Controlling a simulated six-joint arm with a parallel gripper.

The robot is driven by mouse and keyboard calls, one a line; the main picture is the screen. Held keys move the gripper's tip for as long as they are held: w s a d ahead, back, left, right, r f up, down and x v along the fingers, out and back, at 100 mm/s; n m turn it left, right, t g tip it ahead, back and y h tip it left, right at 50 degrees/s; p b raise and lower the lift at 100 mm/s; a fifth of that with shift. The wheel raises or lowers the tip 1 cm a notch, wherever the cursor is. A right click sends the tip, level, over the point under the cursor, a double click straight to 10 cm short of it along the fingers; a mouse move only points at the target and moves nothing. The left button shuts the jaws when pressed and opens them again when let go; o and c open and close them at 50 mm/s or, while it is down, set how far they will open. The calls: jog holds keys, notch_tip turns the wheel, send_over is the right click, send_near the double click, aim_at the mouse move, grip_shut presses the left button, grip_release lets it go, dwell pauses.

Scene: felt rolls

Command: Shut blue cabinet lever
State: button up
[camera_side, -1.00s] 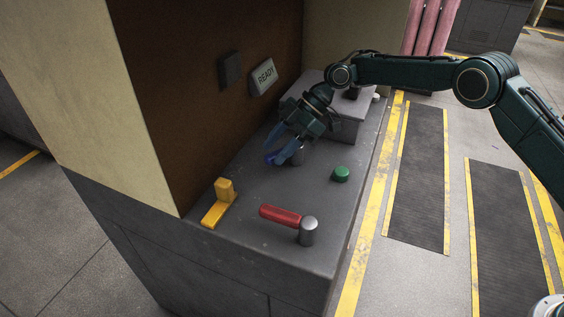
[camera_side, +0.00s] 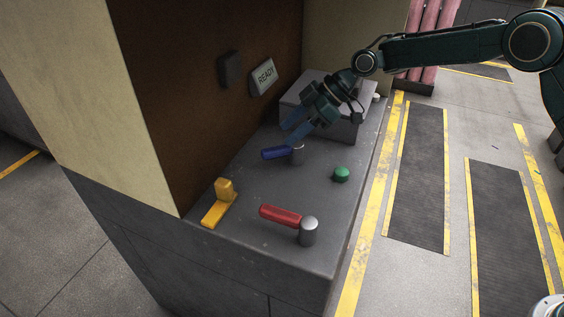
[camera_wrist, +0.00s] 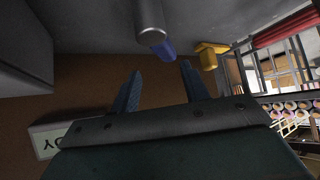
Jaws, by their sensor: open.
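The blue lever (camera_side: 274,153) lies on the grey cabinet top, its handle pointing left from a silver post (camera_side: 297,154). In the wrist view the blue handle (camera_wrist: 163,49) shows beyond the silver post (camera_wrist: 149,20), above and between my fingers. My gripper (camera_side: 294,131) is open and empty, close behind and above the lever on the side of the grey box. Its two blue fingers also show in the wrist view (camera_wrist: 157,84). I cannot tell whether a finger touches the post or handle.
A red lever (camera_side: 280,214) on its own post and a yellow lever (camera_side: 218,202) stand nearer the front. A green button (camera_side: 341,174) sits to the right. A raised grey box (camera_side: 331,106) is behind, and a READY sign (camera_side: 263,76) hangs on the brown back wall.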

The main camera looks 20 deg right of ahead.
jog(key=s+d+r+m+t+h, duration=0.1)
jog(key=s+d+r+m+h, duration=0.2)
jog(key=s+d+r, duration=1.1)
jog(key=shift+d+r+h, duration=0.3)
jog(key=shift+r+h, duration=1)
jog(key=shift+r, duration=0.5)
